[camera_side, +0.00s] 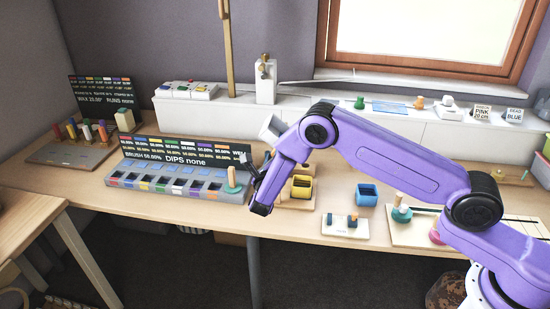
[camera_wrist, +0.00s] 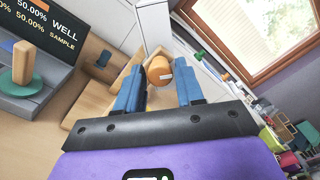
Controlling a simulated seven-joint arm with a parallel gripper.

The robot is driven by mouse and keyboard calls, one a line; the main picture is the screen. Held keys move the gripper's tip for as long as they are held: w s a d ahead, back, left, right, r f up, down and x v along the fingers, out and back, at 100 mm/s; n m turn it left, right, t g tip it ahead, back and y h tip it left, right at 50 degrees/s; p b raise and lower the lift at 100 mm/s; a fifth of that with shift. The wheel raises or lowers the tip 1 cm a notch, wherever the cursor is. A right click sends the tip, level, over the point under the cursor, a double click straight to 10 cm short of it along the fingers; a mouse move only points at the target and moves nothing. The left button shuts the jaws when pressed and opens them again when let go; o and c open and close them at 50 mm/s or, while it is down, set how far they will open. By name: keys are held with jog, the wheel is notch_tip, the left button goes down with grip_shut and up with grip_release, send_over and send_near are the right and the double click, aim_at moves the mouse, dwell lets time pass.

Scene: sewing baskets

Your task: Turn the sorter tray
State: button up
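No part is labelled as the sorter tray. A grey tray (camera_side: 180,183) with two rows of wells, several holding coloured bits, lies on the table left of my arm. Its right end shows in the wrist view (camera_wrist: 42,88). A peg with a pale orange top (camera_wrist: 22,62) and green base stands on that end. My gripper (camera_wrist: 159,72) is right of the peg, with its blue fingers apart. An orange round piece (camera_wrist: 159,68) appears between the fingertips; whether they touch it is unclear.
A dark display panel (camera_side: 185,149) stands behind the tray. A yellow spool (camera_side: 302,186) and a blue box (camera_side: 367,194) stand right of my gripper. A white post (camera_side: 265,82) stands on the back ledge. Another tray with pegs (camera_side: 72,152) is at far left.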

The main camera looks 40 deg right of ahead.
grip_shut()
jog(key=shift+m, duration=0.3)
jog(key=shift+o, duration=2.1)
grip_release()
jog(key=v, duration=1.7)
jog(key=shift+s+a+r, duration=0.15)
